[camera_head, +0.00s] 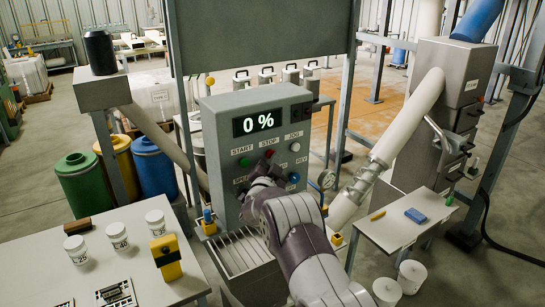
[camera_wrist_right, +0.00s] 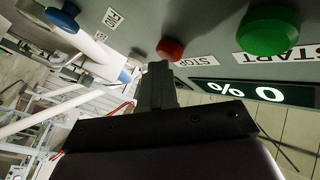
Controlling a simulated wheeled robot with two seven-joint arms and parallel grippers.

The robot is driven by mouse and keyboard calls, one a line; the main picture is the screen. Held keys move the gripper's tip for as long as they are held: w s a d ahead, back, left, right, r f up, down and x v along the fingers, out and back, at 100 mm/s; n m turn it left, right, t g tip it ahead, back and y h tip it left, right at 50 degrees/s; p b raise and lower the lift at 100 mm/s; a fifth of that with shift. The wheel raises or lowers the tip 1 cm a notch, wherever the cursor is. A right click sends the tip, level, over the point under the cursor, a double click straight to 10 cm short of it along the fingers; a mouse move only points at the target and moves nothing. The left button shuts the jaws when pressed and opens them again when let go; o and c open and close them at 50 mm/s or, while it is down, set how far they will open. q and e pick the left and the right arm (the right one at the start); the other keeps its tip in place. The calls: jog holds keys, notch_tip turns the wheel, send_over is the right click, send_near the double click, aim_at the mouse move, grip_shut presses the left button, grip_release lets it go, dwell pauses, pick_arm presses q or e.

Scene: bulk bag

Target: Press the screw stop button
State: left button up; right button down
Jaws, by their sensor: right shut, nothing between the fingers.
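The grey control box (camera_head: 258,135) faces me, with a lit display (camera_head: 258,122) reading 0 %. Its red STOP button (camera_head: 270,153) sits between the green START button (camera_head: 245,162) and the white JOG button (camera_head: 295,147). My right gripper (camera_head: 264,168) is shut and empty, just below the STOP button. In the right wrist view the closed fingertips (camera_wrist_right: 158,68) are close to the red button (camera_wrist_right: 171,49), beside the STOP label (camera_wrist_right: 193,61). I cannot tell whether they touch it. The green button (camera_wrist_right: 268,30) is farther right there. My left gripper is not in view.
A blue button (camera_head: 294,178) is near my right wrist on the same panel. A white table (camera_head: 130,235) with jars and a yellow device stands at left. A small side table (camera_head: 407,225) and a slanted pipe (camera_head: 405,130) are at right.

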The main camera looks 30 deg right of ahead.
jog(key=shift+s, duration=0.7)
jog(key=shift+s+b, duration=0.1)
jog(key=shift+b, duration=0.2)
jog(key=s, duration=0.3)
jog(key=s+b, duration=0.1)
jog(key=shift+s+d, duration=0.25)
jog(key=shift+s, duration=0.15)
